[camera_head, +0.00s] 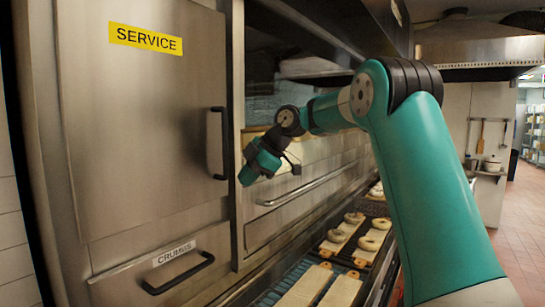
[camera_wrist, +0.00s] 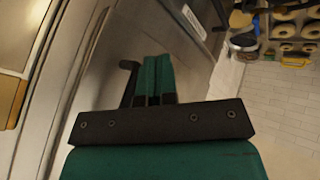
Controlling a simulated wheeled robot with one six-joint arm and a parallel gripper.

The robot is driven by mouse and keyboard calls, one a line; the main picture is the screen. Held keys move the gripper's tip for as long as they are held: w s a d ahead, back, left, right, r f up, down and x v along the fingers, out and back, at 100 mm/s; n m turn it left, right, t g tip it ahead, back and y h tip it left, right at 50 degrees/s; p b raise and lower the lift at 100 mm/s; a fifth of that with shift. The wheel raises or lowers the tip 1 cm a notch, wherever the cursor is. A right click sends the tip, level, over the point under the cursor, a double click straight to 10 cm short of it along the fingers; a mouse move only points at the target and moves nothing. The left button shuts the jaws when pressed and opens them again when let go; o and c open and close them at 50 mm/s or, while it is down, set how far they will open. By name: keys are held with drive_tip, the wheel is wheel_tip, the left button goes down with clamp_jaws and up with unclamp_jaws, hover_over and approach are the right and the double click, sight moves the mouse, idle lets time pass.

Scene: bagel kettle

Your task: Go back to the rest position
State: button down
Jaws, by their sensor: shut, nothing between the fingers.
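My gripper (camera_head: 246,176) is at the end of my teal arm, in front of the steel oven front and just right of the black handle (camera_head: 218,143) of the SERVICE door (camera_head: 145,120). In the wrist view its two teal fingers (camera_wrist: 155,62) are together with nothing between them. A dark handle (camera_wrist: 129,70) shows just left of the fingers there; I cannot tell how far apart they are. The SERVICE door looks closed.
Below the SERVICE door is a CRUMBS panel (camera_head: 170,268) with a black handle (camera_head: 180,275). Boards with several bagels (camera_head: 354,218) lie on a conveyor beneath my arm. A dark hood (camera_head: 330,30) hangs above. Tiled floor (camera_head: 520,215) is open at the right.

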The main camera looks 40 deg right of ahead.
drive_tip(key=s+d+r+p, duration=0.3)
drive_tip(key=d+r, duration=0.4)
drive_tip(key=r, duration=0.1)
drive_tip(key=s+a+f+m+g+b, duration=0.15)
drive_tip(key=s+a+f, duration=0.25)
drive_tip(key=a, duration=0.4)
drive_tip(key=s+a+f+m+g+y+b, duration=0.1)
drive_tip(key=s+a+f+m+b, duration=0.2)
drive_tip(key=a, duration=0.5)
drive_tip(key=s+a+f+m+g+b, duration=0.1)
drive_tip(key=s+a+f, duration=0.3)
drive_tip(key=a, duration=0.4)
drive_tip(key=s+a+f+m+g+h+b, duration=0.1)
drive_tip(key=s+a+f+m, duration=0.1)
drive_tip(key=s+f, duration=0.5)
drive_tip(key=s+a+f+m+g+b, duration=0.1)
drive_tip(key=s+f, duration=0.6)
drive_tip(key=s, duration=0.7)
drive_tip(key=shift+s+a+f+m+h+b, duration=0.25)
drive_tip(key=shift+a+m+h+b, duration=0.25)
drive_tip(key=shift+a+b, duration=0.35)
drive_tip(key=shift+s+a+g, duration=0.15)
drive_tip(key=shift+g, duration=0.1)
